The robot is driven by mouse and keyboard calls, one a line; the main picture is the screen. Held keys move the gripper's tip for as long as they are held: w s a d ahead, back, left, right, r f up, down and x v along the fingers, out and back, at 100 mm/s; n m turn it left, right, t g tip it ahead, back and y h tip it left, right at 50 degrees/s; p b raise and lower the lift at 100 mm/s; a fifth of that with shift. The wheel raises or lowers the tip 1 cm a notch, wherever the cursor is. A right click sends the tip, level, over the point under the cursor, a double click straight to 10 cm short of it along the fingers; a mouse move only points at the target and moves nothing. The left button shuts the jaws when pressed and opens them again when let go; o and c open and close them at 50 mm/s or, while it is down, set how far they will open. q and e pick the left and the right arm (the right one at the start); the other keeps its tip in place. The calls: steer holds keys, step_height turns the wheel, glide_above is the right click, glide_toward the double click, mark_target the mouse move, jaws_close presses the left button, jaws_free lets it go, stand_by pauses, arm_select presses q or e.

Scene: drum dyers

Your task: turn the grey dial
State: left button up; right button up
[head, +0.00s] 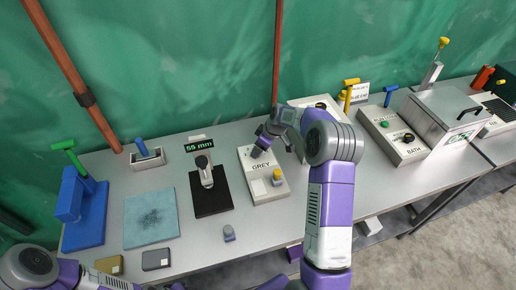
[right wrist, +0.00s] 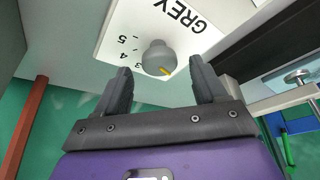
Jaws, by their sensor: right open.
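The white box marked GREY (head: 268,187) stands on the bench in the head view. In the head view my right gripper (head: 259,150) is over the box's far end and hides the dial. My left gripper is not visible.
A black stand with a 55 mm display (head: 199,147) is left of the box. A small grey-blue piece (head: 229,233) lies in front. A yellow-topped knob (head: 277,177) is on the box's near end. The BATH box (head: 400,140) stands at right.

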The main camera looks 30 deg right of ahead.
steer(key=shift+x, duration=1)
steer(key=shift+c, duration=0.5)
steer(key=c, duration=0.9)
steer(key=shift+c, duration=0.2)
